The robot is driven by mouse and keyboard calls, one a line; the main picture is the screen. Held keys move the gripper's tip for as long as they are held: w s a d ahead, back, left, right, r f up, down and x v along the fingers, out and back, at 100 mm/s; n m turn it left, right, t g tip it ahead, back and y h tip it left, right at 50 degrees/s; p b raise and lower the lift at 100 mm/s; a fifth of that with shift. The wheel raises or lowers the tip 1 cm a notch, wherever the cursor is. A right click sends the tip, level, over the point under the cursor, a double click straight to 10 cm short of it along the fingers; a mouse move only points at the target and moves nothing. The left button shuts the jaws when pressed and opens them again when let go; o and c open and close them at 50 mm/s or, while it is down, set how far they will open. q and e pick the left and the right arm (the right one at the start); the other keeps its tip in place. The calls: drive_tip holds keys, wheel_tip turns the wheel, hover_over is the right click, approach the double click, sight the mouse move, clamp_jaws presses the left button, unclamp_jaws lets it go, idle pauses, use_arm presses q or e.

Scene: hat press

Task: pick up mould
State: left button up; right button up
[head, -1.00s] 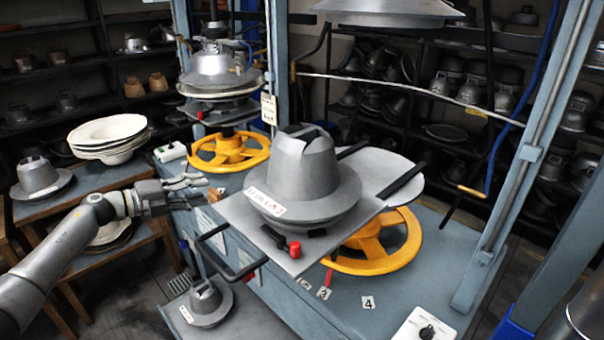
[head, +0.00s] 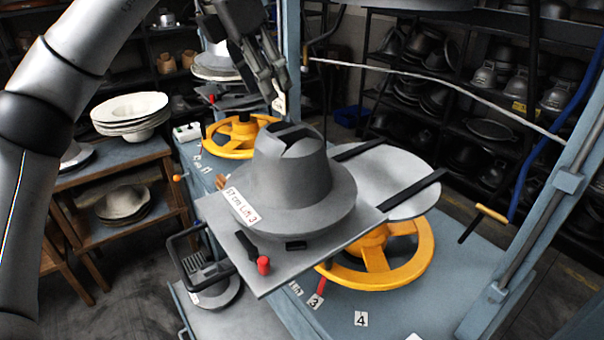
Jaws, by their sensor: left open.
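The mould (head: 296,190) is a grey metal hat shape with a slotted crown and a wide brim. It sits upright on a flat grey plate (head: 222,222) and bears a white label on its brim. My left gripper (head: 275,85) is open and empty, pointing down above the crown and a little behind it. A gap shows between the fingers and the mould. My right gripper is not in view.
A yellow handwheel (head: 385,278) lies under the plate, and another (head: 238,137) stands behind. A blue-grey press post (head: 545,215) rises at the right. White hats (head: 130,108) are stacked on a side table at the left. Shelves of moulds line the back.

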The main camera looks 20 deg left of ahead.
sight(289, 129)
use_arm(q)
drive_tip(key=x, duration=0.2)
drive_tip(key=p+x, duration=0.1)
drive_tip(key=x, duration=0.1)
drive_tip(key=shift+a, duration=0.3)
drive_tip(key=shift+w+d+f, duration=0.15)
drive_tip(key=shift+f, duration=0.4)
drive_tip(key=p+x, duration=0.3)
drive_tip(key=x, duration=0.1)
drive_tip(key=shift+w+d+f, duration=0.2)
drive_tip(key=shift+f, duration=0.35)
drive_tip(key=c, duration=0.9)
clamp_jaws()
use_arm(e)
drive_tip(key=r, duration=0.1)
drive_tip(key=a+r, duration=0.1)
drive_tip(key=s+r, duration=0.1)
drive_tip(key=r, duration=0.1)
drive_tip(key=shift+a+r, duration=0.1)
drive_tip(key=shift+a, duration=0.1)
use_arm(q)
drive_tip(key=shift+w+r, duration=0.1)
drive_tip(key=shift+r, duration=0.15)
drive_tip(key=shift+w, duration=0.1)
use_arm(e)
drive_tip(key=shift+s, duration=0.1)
